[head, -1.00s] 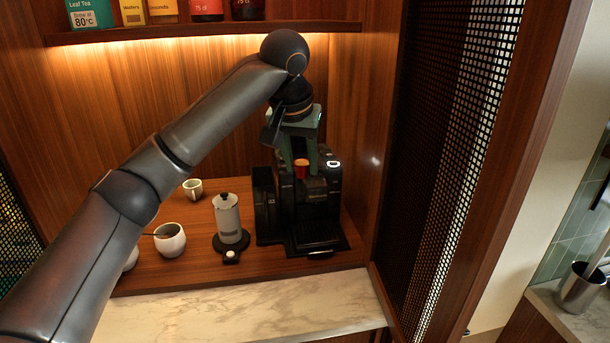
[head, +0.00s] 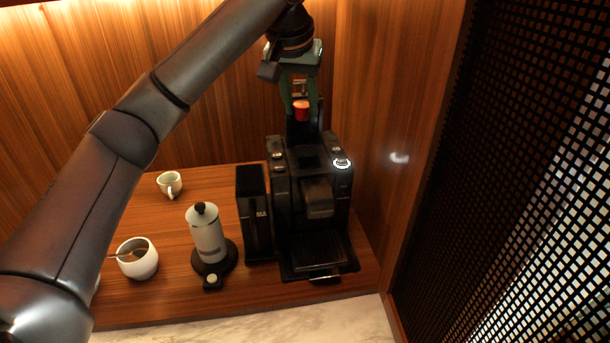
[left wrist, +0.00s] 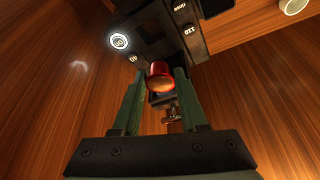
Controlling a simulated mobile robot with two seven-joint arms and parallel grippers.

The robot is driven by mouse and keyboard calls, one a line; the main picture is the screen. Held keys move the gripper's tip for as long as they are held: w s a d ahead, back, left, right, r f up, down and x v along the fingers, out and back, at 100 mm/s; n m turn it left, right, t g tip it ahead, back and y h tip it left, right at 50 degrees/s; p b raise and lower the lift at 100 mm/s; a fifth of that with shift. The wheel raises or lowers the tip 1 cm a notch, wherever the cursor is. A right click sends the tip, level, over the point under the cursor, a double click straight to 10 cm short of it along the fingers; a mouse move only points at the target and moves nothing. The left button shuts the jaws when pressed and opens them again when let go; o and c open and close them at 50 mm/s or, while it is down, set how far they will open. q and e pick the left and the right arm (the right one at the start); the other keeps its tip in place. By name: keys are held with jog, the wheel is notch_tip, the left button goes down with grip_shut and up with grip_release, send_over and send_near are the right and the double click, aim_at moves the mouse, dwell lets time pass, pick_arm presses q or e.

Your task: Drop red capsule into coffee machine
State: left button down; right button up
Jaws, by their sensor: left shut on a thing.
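My left gripper (head: 302,112) is shut on the red capsule (head: 301,104) and holds it between its green fingers. The black coffee machine (head: 318,201) stands on the wooden counter, with a dark square opening in its top. In the head view the capsule appears just above the machine's rear top edge; its exact height is hard to tell. The left wrist view shows the capsule (left wrist: 160,78) between the fingertips, with the machine's top (left wrist: 165,35) and its lit round button beyond. My right gripper is not in view.
A white French press (head: 207,234) stands on a dark base left of the machine. A white bowl with a spoon (head: 138,262) and a small cup (head: 169,184) are farther left. A perforated dark panel (head: 510,180) closes the right side.

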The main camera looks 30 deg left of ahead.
pick_arm(q)
jog(key=shift+s+f, duration=0.1)
jog(key=shift+f, duration=2.85)
jog(key=shift+c, duration=1.8)
grip_release()
jog(key=shift+r, duration=0.15)
jog(key=v, duration=1.2)
jog(key=shift+s, duration=0.1)
